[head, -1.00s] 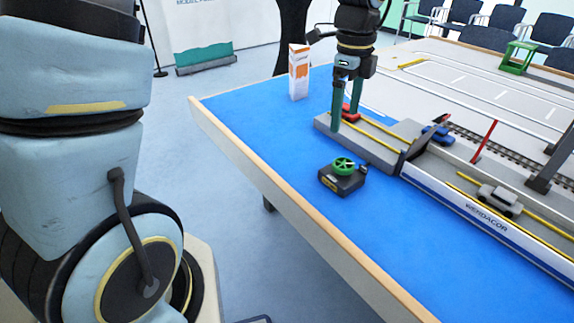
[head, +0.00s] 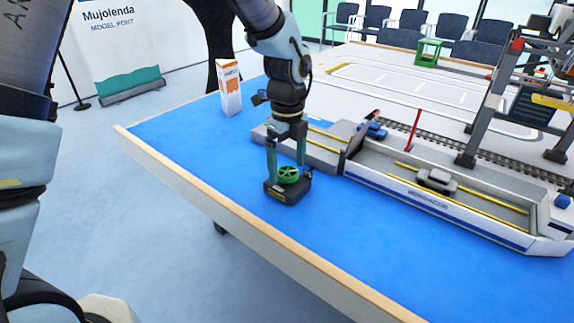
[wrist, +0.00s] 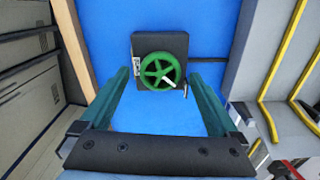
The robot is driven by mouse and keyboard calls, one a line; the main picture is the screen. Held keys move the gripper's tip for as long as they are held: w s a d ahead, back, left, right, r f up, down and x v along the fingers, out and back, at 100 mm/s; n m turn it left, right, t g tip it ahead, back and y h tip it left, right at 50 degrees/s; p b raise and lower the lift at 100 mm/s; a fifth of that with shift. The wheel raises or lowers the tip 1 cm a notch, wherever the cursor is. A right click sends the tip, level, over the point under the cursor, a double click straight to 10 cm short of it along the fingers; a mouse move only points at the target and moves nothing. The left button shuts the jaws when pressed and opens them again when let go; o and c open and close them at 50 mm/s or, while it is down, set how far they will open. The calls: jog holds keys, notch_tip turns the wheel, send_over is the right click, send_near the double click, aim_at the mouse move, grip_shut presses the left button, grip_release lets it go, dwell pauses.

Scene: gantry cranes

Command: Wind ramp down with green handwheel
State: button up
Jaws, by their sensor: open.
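The green handwheel (head: 288,174) sits on top of a dark box (head: 290,194) on the blue table mat. In the wrist view the spoked handwheel (wrist: 158,71), with a small pale knob, lies ahead between my fingers. My gripper (head: 285,170) points down over the box with its fingers open on either side of the wheel. I cannot tell whether either finger touches it. The dark ramp (head: 357,140) stands tilted up at the near end of the grey and white boat (head: 430,204), beside the quay block (head: 310,154).
A grey car (head: 437,181) stands in the boat and a blue car (head: 372,130) behind the ramp. A white and orange carton (head: 230,88) stands at the back left. A gantry crane (head: 492,100) rises at right. The front blue mat (head: 330,255) is clear.

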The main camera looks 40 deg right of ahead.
jog(key=shift+f, duration=0.45)
jog(key=c, duration=1.4)
